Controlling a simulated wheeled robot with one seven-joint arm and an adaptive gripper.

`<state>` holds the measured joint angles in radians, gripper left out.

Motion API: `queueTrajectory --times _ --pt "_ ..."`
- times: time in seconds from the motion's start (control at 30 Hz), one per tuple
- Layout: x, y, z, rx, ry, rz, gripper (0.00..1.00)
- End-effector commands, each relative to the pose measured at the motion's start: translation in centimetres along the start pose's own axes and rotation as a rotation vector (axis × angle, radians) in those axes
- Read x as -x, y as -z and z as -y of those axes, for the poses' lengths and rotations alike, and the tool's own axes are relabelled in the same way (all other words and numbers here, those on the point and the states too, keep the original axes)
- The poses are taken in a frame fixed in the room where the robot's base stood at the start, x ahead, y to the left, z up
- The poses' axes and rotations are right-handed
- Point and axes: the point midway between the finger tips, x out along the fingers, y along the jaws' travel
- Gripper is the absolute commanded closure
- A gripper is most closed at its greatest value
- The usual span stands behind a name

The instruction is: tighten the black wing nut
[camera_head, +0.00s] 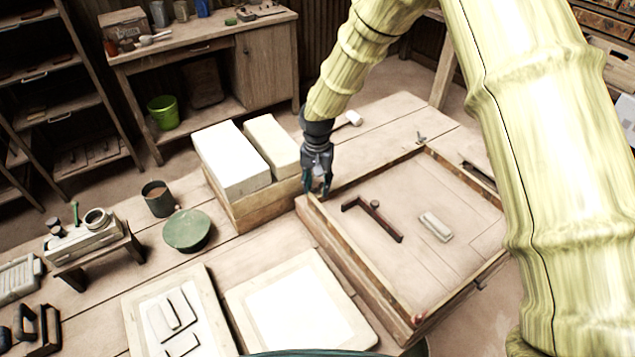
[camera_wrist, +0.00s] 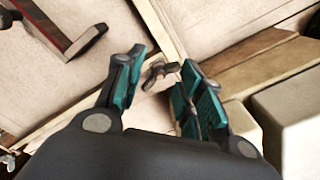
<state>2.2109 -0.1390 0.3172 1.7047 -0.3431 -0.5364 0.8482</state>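A dark wing nut (camera_wrist: 158,73) shows in the wrist view at the corner of a wooden frame, its two wings spread. My gripper (camera_wrist: 158,85) is open, with its teal-padded fingers on either side of the nut's place in the picture. The nut appears nearer the right finger, and I cannot tell whether they touch. In the head view my gripper (camera_head: 318,190) points down at the far left corner of the wooden frame (camera_head: 345,255). It hides the nut there.
A dark red angled bar (camera_head: 375,220) and a pale block (camera_head: 435,227) lie inside the frame. White blocks (camera_head: 232,160) stand in a wooden box close left of my gripper. Another wing nut (camera_head: 421,138) is at the frame's far right corner.

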Motion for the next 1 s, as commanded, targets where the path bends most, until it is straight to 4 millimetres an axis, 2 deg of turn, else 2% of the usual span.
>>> queueTrajectory --times 0.37,0.57,1.0 --pt "-0.30 0.01 0.00 0.000 0.001 -0.001 0.64" --pt "-0.30 0.01 -0.01 0.000 0.001 0.000 1.00" --pt "-0.30 0.01 0.00 0.000 0.001 0.000 1.00"
